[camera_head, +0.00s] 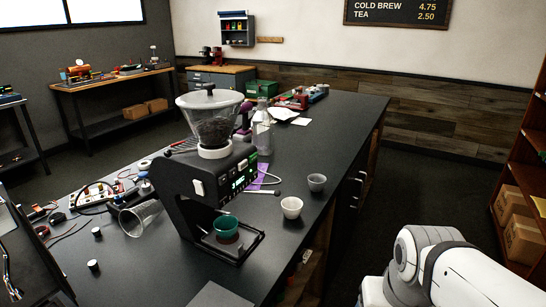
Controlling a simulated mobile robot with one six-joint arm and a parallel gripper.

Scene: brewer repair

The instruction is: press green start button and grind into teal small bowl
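A black coffee grinder (180,190) stands on the dark counter, with a clear hopper (211,122) of dark beans on top. The teal small bowl (227,227) sits upright under the grinder's front, on its base stand (242,252). Green lit marks (243,174) show on the grinder's right-hand face; they are too small to tell which is the start button. My white arm (435,265) shows at the bottom right, apart from the counter. My gripper is out of the picture.
A white cup (291,207) and a grey cup (316,183) stand right of the grinder. A clear glass vessel (140,218) lies to its left among cables and small parts. A bottle (262,135) stands behind. The counter's right stretch (335,135) is mostly clear.

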